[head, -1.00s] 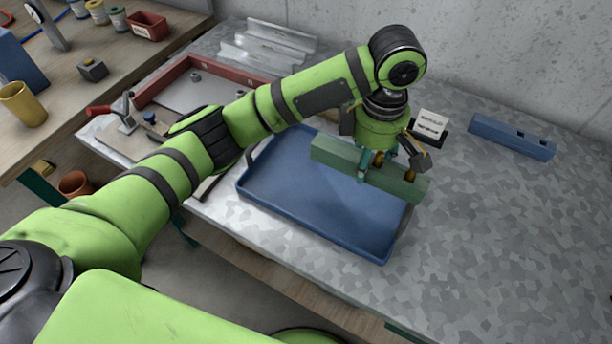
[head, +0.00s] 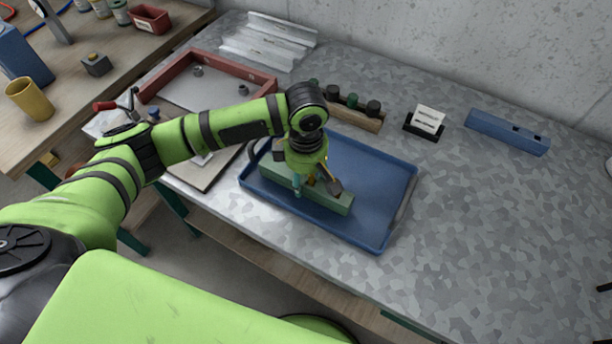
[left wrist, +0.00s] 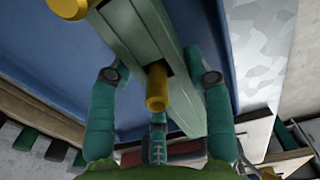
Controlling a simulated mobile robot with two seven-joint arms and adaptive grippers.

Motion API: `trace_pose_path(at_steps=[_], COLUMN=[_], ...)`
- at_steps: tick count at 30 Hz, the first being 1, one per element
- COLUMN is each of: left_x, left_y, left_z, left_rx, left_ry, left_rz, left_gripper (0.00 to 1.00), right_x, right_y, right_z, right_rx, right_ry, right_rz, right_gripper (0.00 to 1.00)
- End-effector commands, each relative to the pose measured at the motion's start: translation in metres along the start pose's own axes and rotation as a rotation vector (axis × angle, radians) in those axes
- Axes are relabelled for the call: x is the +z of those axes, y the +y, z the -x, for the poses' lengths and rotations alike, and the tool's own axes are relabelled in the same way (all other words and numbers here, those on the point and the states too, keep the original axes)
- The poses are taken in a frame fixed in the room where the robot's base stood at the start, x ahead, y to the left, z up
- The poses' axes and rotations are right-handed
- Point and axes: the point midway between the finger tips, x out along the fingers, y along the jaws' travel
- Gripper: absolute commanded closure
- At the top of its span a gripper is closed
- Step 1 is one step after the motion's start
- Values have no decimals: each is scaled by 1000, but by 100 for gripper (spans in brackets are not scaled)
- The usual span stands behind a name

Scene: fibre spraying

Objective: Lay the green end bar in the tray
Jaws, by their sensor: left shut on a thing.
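The green end bar (head: 335,201) is over the near left part of the blue tray (head: 372,232), within its rim and roughly along its near side. I cannot tell whether it touches the tray floor. My left gripper (head: 304,187) points down and is shut on the bar near its middle. My right gripper is not in view.
A blue bar (head: 507,131) lies at the back right. A white card in a black holder (head: 425,123) and a wooden rack (head: 357,114) stand behind the tray. A red frame (head: 236,72) is at the left. The grey table right of the tray is clear.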

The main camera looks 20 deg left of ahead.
Motion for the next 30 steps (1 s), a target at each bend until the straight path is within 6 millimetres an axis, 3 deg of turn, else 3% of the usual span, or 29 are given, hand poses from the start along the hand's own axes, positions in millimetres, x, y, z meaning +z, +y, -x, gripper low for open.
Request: trace_pose_path(at_steps=[14, 15, 17, 30], left_x=[0, 0, 0, 0], left_y=[1, 0, 1, 1], left_z=[-12, -14, -14, -7], left_rx=[3, 1, 2, 4], left_ry=[-1, 0, 0, -2], left_rz=[1, 1, 1, 0], left_gripper=[100, 45, 26, 26], right_x=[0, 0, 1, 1], right_y=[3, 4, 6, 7], right_z=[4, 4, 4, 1], right_rx=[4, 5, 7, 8], right_ry=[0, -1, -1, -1], right_rz=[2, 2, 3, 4], right_gripper=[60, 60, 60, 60])
